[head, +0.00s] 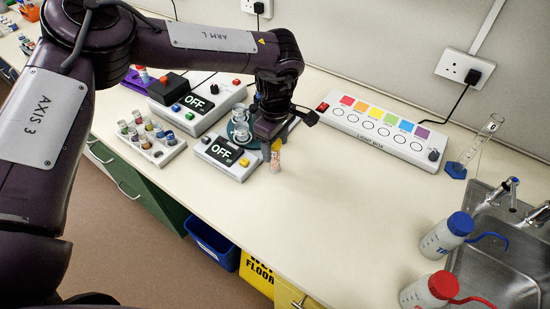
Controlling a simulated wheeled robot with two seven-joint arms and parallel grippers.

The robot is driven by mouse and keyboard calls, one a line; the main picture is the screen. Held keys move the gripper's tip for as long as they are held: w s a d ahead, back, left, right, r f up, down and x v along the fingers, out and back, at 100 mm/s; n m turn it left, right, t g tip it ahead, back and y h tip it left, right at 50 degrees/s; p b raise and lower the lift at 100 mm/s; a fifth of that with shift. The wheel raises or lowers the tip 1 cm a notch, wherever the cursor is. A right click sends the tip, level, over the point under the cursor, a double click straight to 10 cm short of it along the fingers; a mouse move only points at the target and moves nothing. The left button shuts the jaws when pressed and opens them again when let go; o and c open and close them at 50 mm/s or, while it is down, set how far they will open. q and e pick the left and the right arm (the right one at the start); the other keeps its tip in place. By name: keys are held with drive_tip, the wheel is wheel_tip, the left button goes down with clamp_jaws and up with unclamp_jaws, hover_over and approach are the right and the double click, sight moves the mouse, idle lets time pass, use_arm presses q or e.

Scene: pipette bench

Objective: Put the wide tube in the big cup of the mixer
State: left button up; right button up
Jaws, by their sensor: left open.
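My left gripper (271,138) points down over the bench, right of the OFF boxes, and its jaws are open. A short tube (276,160) with a pale, speckled body and an orange top stands just below it, close to the fingers; I cannot tell whether they touch. This may be the wide tube. Clear round cups (240,131) sit on a teal base behind the front OFF box (226,156), partly hidden by my gripper. They look like the mixer's cups; which is the big one is unclear. My right gripper is out of view.
A rack of several small tubes (151,139) stands left of the front OFF box. A larger OFF box (197,104) is behind it. A light box (385,134), a clear cylinder (477,148), wash bottles (447,235) and a sink are to the right. The middle bench is clear.

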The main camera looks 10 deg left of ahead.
use_arm(q)
drive_tip(key=shift+c, duration=0.5)
clamp_jaws()
